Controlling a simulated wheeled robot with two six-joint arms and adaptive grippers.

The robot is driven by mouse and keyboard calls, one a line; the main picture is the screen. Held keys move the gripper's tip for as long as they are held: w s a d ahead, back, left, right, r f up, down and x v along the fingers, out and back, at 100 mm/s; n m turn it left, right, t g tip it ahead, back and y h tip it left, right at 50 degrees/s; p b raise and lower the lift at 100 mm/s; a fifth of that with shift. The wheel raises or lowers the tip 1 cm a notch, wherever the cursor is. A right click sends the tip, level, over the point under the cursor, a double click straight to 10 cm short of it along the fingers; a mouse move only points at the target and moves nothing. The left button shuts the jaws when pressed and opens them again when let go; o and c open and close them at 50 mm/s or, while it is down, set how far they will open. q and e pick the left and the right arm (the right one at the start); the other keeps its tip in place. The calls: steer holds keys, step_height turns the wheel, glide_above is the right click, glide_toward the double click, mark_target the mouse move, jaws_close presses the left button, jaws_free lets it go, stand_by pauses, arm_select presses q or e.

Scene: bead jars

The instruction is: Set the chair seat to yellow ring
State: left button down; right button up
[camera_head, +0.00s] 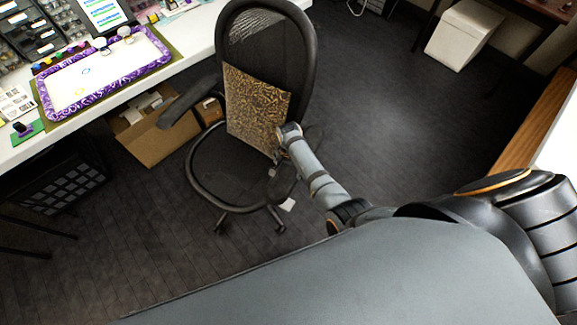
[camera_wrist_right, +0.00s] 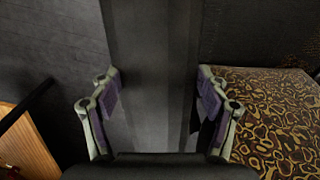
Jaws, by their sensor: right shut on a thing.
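A black mesh office chair (camera_head: 232,172) stands beside the white desk, its back toward the top of the head view. A patterned gold-and-black cushion (camera_head: 256,105) leans upright against its backrest; it also shows at the right of the wrist view (camera_wrist_right: 275,115). My right gripper (camera_head: 279,152) is at the chair's right side, by the cushion's edge. In the wrist view its fingers (camera_wrist_right: 160,97) stand on both sides of a dark grey bar, apparently the chair's armrest, and are shut on it. My left gripper is not in view.
A purple-rimmed tray (camera_head: 47,100) with a small blue ring (camera_head: 86,71) lies on the desk (camera_head: 185,45). A cardboard box (camera_head: 152,140) and a black crate (camera_head: 60,180) stand under it. A white bin (camera_head: 462,35) stands far right. The floor right of the chair is clear.

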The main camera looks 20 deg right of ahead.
steer(key=o, duration=1.7)
steer(key=shift+r, duration=0.2)
step_height(320, 180, up, 12)
